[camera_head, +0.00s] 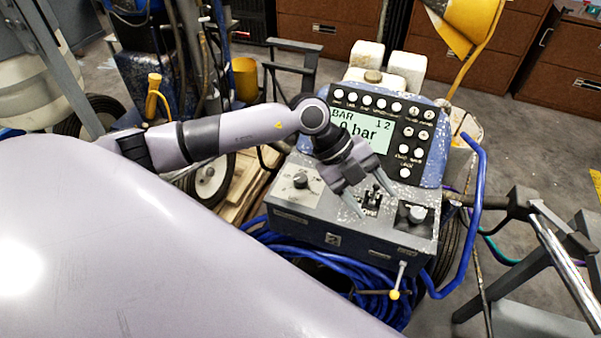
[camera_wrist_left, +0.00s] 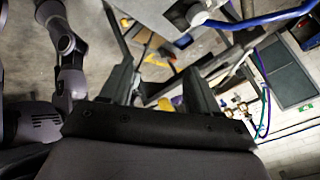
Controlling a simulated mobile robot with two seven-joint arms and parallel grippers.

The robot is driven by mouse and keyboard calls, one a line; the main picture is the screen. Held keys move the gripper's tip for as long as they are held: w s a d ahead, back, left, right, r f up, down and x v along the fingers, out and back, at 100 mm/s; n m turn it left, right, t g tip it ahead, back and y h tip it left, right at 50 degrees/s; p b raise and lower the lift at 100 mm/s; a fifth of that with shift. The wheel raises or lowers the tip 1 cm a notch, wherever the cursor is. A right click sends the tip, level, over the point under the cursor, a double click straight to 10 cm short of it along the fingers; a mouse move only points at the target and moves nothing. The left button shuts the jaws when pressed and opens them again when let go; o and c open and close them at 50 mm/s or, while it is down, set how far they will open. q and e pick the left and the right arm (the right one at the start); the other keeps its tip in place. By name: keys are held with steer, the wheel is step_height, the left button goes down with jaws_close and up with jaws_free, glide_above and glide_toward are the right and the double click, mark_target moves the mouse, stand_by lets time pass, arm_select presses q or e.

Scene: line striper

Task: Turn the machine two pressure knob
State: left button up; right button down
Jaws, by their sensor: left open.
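The line striper's control box (camera_head: 345,232) is grey, below a blue-framed display (camera_head: 362,130) that reads "BAR" and "0 bar". A dark knob on a pale plate (camera_head: 300,181) sits at the box's left. A grey-topped knob on a black plate (camera_head: 416,214) sits at its right. I cannot tell which is the named pressure knob. My left gripper (camera_head: 377,208) is open and empty, above the box between the knobs, closer to the right one. Its fingers cover part of the small switches (camera_head: 371,198). The fingers also show apart in the left wrist view (camera_wrist_left: 158,72).
A blue tube handle (camera_head: 478,190) rises right of the box. Blue hose (camera_head: 380,305) is coiled below it, near a small yellow-ended lever (camera_head: 394,294). A metal frame (camera_head: 545,235) stands at the right. Brown cabinets (camera_head: 330,35) line the back.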

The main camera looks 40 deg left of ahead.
arm_select(q)
steer(key=w+a+f+n+y, duration=0.2)
steer(key=a+y, duration=0.3)
steer(key=a, duration=0.5)
steer(key=r+n+g+y, duration=0.1)
steer(key=y, duration=0.2)
glide_above(301, 178)
steer(key=shift+s, duration=0.1)
steer(key=shift+a+f+n, duration=0.2)
steer(key=shift+f+n, duration=0.05)
steer(key=shift+n, duration=0.05)
steer(key=shift+d+f+p, duration=0.1)
steer(key=shift+f+p, duration=0.2)
steer(key=shift+f, duration=2.9)
steer(key=c, duration=1)
